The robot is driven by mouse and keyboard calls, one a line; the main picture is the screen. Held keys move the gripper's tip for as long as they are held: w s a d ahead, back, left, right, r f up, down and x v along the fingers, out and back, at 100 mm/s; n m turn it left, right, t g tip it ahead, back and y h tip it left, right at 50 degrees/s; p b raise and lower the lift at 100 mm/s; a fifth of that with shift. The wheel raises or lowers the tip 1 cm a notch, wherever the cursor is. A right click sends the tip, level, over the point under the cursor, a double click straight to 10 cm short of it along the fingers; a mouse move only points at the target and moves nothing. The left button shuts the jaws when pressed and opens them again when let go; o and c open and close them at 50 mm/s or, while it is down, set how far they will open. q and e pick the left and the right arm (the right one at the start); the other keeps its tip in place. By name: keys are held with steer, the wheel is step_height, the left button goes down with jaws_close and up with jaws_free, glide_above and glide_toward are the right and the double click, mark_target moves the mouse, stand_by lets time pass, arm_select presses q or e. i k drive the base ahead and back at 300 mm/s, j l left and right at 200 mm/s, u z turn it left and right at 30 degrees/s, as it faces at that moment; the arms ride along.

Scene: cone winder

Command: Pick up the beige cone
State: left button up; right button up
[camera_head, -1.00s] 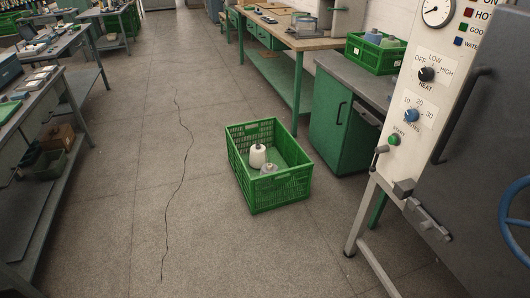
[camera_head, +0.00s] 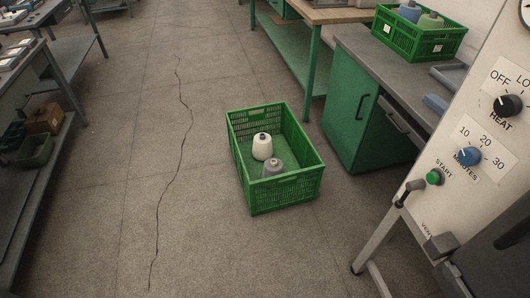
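A cream or beige cone (camera_head: 262,148) stands upright in a green plastic crate (camera_head: 284,196) on the floor, in the middle of the head view. A grey cone (camera_head: 273,168) stands beside it, nearer to me, its lower part hidden behind the crate's front wall. Neither of my grippers shows in this view.
A green cabinet (camera_head: 350,112) stands right of the crate. A second green crate (camera_head: 416,38) on its top holds a blue and a green cone. A white control panel (camera_head: 478,135) fills the right edge. Benches line the left. Floor left of the crate is clear.

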mark_target(263, 147)
steer(key=i+j+u, duration=0.85)
steer(key=i+u, duration=0.15)
steer(key=i, duration=0.25)
steer(key=i+u, duration=0.25)
steer(key=i, duration=0.3)
steer(key=i+z, duration=0.3)
steer(key=i, duration=0.7)
steer(key=i+j+z, duration=0.1)
steer(key=i+z, duration=0.2)
steer(key=i, duration=0.7)
steer(key=i+z, duration=0.2)
steer(key=i, duration=0.3)
steer(key=i+z, duration=0.2)
steer(key=i, duration=0.35)
steer(key=i+j+z, duration=0.2)
steer(key=i, duration=0.3)
steer(key=i+j+z, duration=0.2)
steer(key=i, duration=0.3)
steer(key=i+l+z, duration=0.15)
steer(key=i+z, duration=0.85)
steer(key=i+l+u, duration=0.15)
steer(key=i+l, duration=1.05)
